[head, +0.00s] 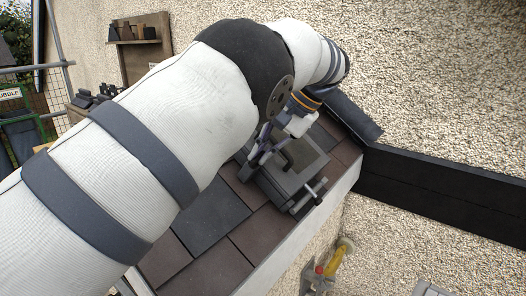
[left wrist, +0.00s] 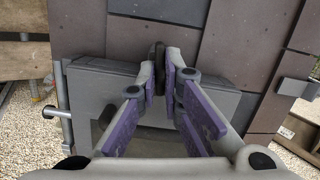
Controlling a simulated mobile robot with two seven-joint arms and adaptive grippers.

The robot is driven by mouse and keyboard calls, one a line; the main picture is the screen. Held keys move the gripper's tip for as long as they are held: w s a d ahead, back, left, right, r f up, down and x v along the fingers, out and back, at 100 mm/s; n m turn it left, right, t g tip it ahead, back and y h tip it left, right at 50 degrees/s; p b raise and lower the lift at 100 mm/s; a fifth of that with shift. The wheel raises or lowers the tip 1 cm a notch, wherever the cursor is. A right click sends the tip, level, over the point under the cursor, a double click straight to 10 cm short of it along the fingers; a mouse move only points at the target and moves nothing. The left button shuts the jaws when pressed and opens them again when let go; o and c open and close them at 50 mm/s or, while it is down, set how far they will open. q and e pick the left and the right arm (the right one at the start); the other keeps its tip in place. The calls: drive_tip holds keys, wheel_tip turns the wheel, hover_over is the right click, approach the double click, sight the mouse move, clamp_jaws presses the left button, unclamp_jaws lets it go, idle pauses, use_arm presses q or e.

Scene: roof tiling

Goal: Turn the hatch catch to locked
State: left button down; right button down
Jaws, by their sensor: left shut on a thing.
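The grey roof hatch (head: 308,176) lies among dark slate tiles below my left arm in the head view. Its grey panel (left wrist: 232,98) also spans the left wrist view. My left gripper (left wrist: 161,78) reaches over the panel with its purple-padded fingers close together. A dark upright piece, which looks like the hatch catch (left wrist: 160,54), stands between the fingertips, and the gripper is shut on it. In the head view the left gripper (head: 256,160) is partly hidden by my forearm. The catch's turned position is hard to tell. My right gripper is not seen.
Roof tiles (head: 212,212) surround the hatch. A metal bar with a round end (head: 318,184) sits along the hatch's right side. A dark gutter-like strip (head: 440,192) runs along the pebbled wall (head: 440,70). A yellow-handled tool (head: 340,256) is below the roof edge.

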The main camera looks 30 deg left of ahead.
use_arm(q)
drive_tip(key=shift+f+m, duration=0.1)
drive_tip(key=shift+m, duration=0.8)
drive_tip(key=c, duration=1.7)
unclamp_jaws()
